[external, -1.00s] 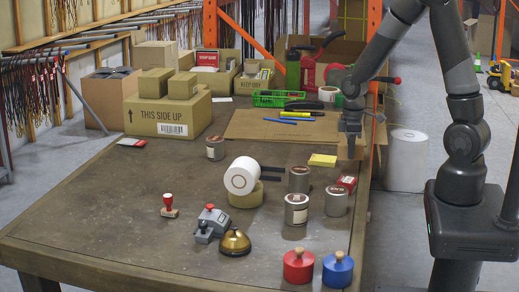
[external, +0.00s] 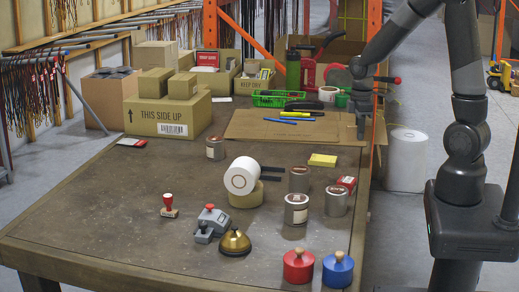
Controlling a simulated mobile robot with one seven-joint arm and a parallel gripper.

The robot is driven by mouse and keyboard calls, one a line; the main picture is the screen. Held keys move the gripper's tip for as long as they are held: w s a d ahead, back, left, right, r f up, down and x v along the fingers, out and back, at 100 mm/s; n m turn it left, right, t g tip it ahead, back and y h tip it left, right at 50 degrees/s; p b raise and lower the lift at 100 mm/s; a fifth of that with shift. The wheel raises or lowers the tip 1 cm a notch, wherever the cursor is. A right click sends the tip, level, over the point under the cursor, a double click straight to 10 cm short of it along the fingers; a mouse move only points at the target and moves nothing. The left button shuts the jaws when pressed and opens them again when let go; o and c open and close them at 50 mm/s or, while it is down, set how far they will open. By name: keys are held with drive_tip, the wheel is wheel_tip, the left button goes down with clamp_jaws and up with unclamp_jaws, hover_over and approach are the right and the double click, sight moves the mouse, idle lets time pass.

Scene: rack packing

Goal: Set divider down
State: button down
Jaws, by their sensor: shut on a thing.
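My gripper (external: 361,133) is at the right rear of the table, pointing down. It is shut on what appears to be a tan cardboard piece, likely the divider (external: 377,131), which is small in the picture and partly hidden by the fingers. I cannot tell whether its lower edge touches the surface. A flat cardboard sheet (external: 250,126) lies on the table just left of my gripper.
Blue and yellow markers (external: 290,120) lie on the sheet. A green basket (external: 273,99) and an open carton (external: 345,52) stand behind. A yellow pad (external: 322,160) and several cans (external: 296,208) are nearer the front. The table's left front is clear.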

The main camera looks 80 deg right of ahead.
drive_tip(key=w+a+n, duration=0.4)
drive_tip(key=w+a, duration=0.6)
drive_tip(key=a, duration=0.2)
drive_tip(key=w+a+n, duration=0.1)
drive_tip(key=a+n, duration=0.1)
drive_tip(key=a, duration=0.6)
drive_tip(key=w+a+n, duration=0.1)
drive_tip(key=a+n, duration=0.1)
drive_tip(key=a, duration=0.6)
drive_tip(key=w+a+n, duration=0.2)
drive_tip(key=a, duration=0.6)
drive_tip(key=shift+w+a, duration=0.1)
drive_tip(key=shift+a, duration=0.3)
hover_over(287, 248)
drive_tip(key=f, duration=0.6)
drive_tip(key=shift+d+f, duration=0.25)
drive_tip(key=shift+d, duration=0.05)
drive_tip(key=shift+a+f, duration=0.35)
drive_tip(key=shift+f, duration=1.85)
